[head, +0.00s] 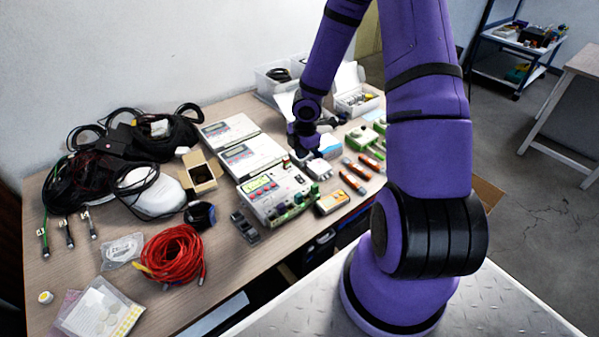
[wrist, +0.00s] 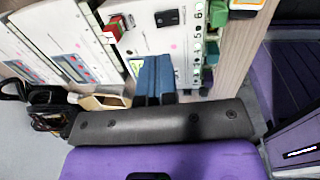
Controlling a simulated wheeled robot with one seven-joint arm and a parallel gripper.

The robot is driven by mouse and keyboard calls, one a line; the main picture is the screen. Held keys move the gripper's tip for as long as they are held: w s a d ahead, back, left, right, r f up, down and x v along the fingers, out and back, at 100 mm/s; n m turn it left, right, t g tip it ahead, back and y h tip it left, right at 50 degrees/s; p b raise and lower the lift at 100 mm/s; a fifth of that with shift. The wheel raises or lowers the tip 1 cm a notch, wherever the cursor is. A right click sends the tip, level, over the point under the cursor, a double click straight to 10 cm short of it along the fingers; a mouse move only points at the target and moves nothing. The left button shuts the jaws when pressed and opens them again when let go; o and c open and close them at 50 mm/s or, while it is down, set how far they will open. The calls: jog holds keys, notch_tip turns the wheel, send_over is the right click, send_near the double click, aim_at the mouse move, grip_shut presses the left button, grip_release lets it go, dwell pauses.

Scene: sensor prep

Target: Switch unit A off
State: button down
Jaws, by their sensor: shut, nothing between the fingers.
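A white control unit (head: 272,192) with a lit green display and green terminals stands mid-table. It also shows in the wrist view (wrist: 141,42), where a red switch (wrist: 113,30) and a black switch (wrist: 171,17) sit on its top face. Two similar white units (head: 250,157) (head: 228,130) stand behind it. I cannot read which is unit A. My gripper (head: 301,159) is over the far end of the front unit. In the wrist view its blue fingers (wrist: 154,60) are shut and empty, below the red switch in the picture. Whether they touch the unit is unclear.
A small open cardboard box (head: 201,174), black cables (head: 120,150) and a red cable coil (head: 172,254) lie left of the units. A yellow-and-white meter (head: 331,202) and orange-handled tools (head: 353,180) lie to the right. White bins stand behind.

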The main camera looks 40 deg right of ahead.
aim_at(302, 179)
jog(key=shift+w+f, duration=0.2)
jog(key=shift+f, duration=1.4)
jog(key=shift+w+f, duration=0.2)
jog(key=shift+f, duration=1.35)
jog(key=shift+w+f, duration=0.2)
jog(key=shift+f, duration=1.4)
jog(key=shift+f, duration=0.3)
jog(key=shift+s+a, duration=0.1)
jog(key=shift+s, duration=0.15)
jog(key=shift+s, duration=0.7)
jog(key=shift+w+r, duration=0.15)
jog(key=shift+r, duration=0.05)
